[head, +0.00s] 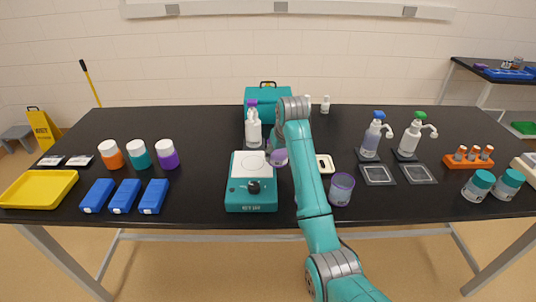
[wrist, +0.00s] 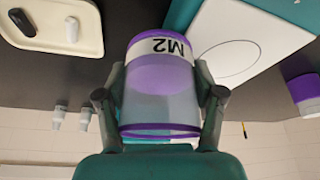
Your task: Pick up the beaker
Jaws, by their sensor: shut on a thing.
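The beaker (wrist: 160,100) is clear with purple bands and a white label reading M2, which appears upside down in the wrist view. My gripper (wrist: 160,88) is shut on it, with one finger on each side. In the head view the held beaker (head: 279,158) shows just left of my arm, right of the teal stirrer; my arm hides most of the gripper there. I cannot tell whether its base touches the table. A second purple-rimmed beaker (head: 341,188) stands on the table right of my arm.
The teal stirrer (head: 252,198) with a white plate is close on the left. A white bottle (head: 253,132) and a teal case (head: 262,106) stand behind. A small cream tray (head: 325,164) is to the right. Pump bottles (head: 371,138) stand farther right.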

